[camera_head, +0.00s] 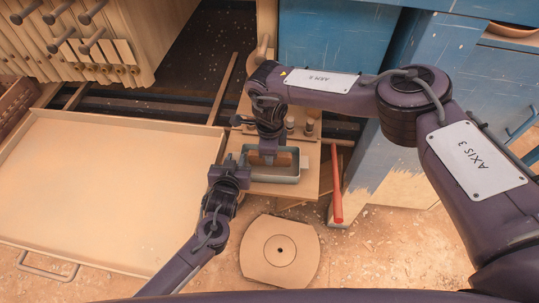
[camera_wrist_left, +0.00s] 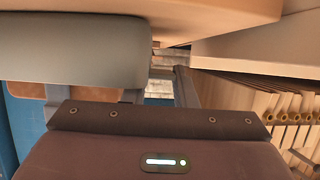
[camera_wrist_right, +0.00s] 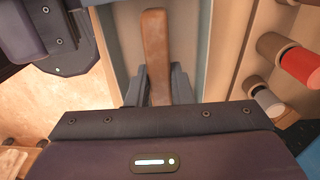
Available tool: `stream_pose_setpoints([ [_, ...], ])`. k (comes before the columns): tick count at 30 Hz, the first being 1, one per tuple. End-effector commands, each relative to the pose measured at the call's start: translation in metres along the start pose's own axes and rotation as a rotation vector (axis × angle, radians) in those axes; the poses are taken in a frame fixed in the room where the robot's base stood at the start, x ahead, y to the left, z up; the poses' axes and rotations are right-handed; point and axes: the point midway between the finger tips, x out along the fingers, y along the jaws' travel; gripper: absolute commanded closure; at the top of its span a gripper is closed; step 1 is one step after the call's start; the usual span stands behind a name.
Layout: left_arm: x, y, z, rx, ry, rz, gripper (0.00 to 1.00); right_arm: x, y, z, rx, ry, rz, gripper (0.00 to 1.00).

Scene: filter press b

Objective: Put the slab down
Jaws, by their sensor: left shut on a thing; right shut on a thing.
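A blue-grey tray (camera_head: 285,179) sits at a small wooden stand, and I cannot tell whether it touches the top. My right gripper (camera_head: 268,157) reaches down into it from above, shut on a brown slab-like piece (camera_wrist_right: 155,45). The piece stands on edge between the fingers inside the tray, and its lower edge is hidden. My left gripper (camera_head: 241,168) is at the tray's left end and appears shut on its rim. In the left wrist view the tray's rounded grey side (camera_wrist_left: 70,50) shows close to the fingers, but the contact is hard to make out.
The wooden stand (camera_head: 311,187) has several pegs behind the tray. A red bar (camera_head: 336,190) leans at its right. A round pale disc with a centre hole (camera_head: 281,250) is in front. A wide, shallow, empty tray (camera_head: 100,185) fills the left. Blue cabinets (camera_head: 335,45) stand behind.

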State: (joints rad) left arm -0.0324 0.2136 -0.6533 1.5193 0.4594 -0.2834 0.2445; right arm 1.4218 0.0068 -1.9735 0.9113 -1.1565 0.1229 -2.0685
Motion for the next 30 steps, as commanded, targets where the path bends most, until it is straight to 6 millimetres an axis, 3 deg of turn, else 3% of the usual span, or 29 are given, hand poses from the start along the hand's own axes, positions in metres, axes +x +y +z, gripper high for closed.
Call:
stream_pose_setpoints([
  [3,-0.0001,0.0,-0.0003,0.0,0.0,0.0,0.98,0.0131,0.0,0.0004,0.0,-0.001,0.0,1.0],
  [13,0.0,0.0,-0.0001,0.0,0.0,0.0,0.98,0.0161,-0.0001,0.0003,-0.001,-0.001,0.0,1.0],
  [14,0.0,0.0,-0.0001,0.0,0.0,0.0,0.98,0.0164,0.0,0.0001,-0.001,-0.001,0.0,0.78],
  [18,0.0,0.0001,-0.0001,0.0,0.0,0.0,0.98,0.0162,0.0,0.0001,-0.001,-0.001,0.0,0.59],
  [30,-0.0001,0.0001,-0.0004,0.0,0.001,0.0,0.98,0.0077,-0.0009,0.0,0.0,-0.002,-0.001,0.58],
])
